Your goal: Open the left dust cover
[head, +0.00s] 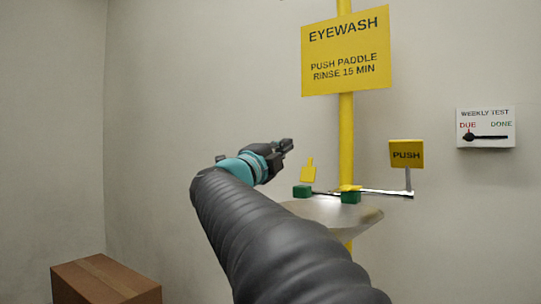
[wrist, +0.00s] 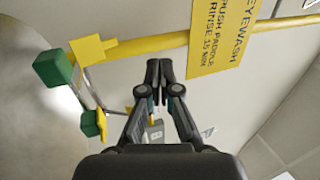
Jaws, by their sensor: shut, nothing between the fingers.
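The left dust cover (head: 308,171) is a yellow plate with a narrow tab. It stands upright above the left green nozzle (head: 302,191), swung up off its top. In the wrist view the cover (wrist: 90,49) sticks up beside the left green nozzle (wrist: 53,68). The right dust cover (head: 350,188) lies flat on the right green nozzle (head: 351,197). My gripper (head: 288,146) is shut and empty, above and a little left of the raised cover in the head view. Its closed fingertips (wrist: 160,70) are apart from the cover in the wrist view.
A metal bowl (head: 325,210) sits under the nozzles, partly hidden by my arm. A yellow pole (head: 346,130) carries the eyewash sign (head: 345,52). The push paddle (head: 406,154) is at right, and a weekly test panel (head: 486,127) is on the wall. A cardboard box (head: 105,280) stands lower left.

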